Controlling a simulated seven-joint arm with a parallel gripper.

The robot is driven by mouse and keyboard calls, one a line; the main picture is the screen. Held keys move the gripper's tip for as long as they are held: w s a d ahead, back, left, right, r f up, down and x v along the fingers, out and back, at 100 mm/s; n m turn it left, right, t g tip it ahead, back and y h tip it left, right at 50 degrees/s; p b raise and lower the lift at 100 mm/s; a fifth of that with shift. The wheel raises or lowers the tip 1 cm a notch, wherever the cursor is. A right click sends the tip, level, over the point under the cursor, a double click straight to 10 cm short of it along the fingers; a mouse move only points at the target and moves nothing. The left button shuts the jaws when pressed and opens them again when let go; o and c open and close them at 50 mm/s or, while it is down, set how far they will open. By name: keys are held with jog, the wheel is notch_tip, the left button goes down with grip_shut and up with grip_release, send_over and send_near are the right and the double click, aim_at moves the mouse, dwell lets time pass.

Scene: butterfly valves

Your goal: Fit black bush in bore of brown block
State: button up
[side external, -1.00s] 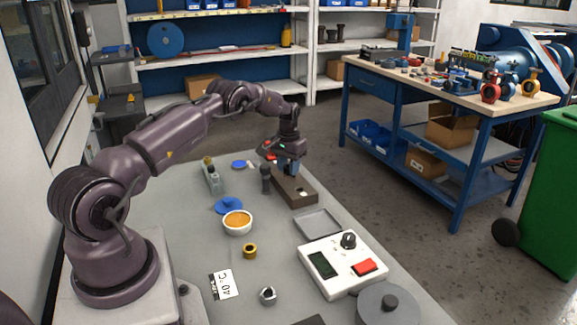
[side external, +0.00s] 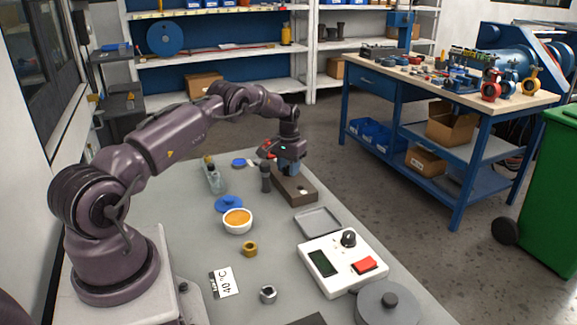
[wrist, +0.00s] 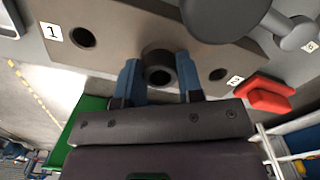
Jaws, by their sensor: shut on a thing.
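My gripper (wrist: 159,78) is shut on the black bush (wrist: 158,58), a short dark ring held between its two blue fingers in the wrist view. The brown block (wrist: 120,30) lies behind the bush in that view. It has a bore beside label 1 (wrist: 82,37) and another dark bore near label 2 (wrist: 217,73). The bush appears between these two bores, in neither; its height above the block is hard to tell. In the side view my gripper (side external: 289,170) is over the far part of the brown block (side external: 300,194), and the bush is hidden there.
A dark upright tool (side external: 265,178) stands close left of the block and shows large in the wrist view (wrist: 225,15). A red object (wrist: 268,96) lies near label 2. A grey tray (side external: 318,222) and white control box (side external: 342,262) stand nearer the camera.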

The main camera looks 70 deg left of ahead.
jog(key=shift+f, duration=0.45)
dwell(0.9)
jog(key=o, duration=0.9)
jog(key=shift+o, duration=0.4)
jog(key=shift+d, duration=0.1)
jog(key=o, duration=0.3)
jog(key=shift+d+f, duration=0.1)
notch_tip(320, 180, up, 8)
jog(key=shift+a, duration=0.2)
jog(key=shift+f, duration=0.1)
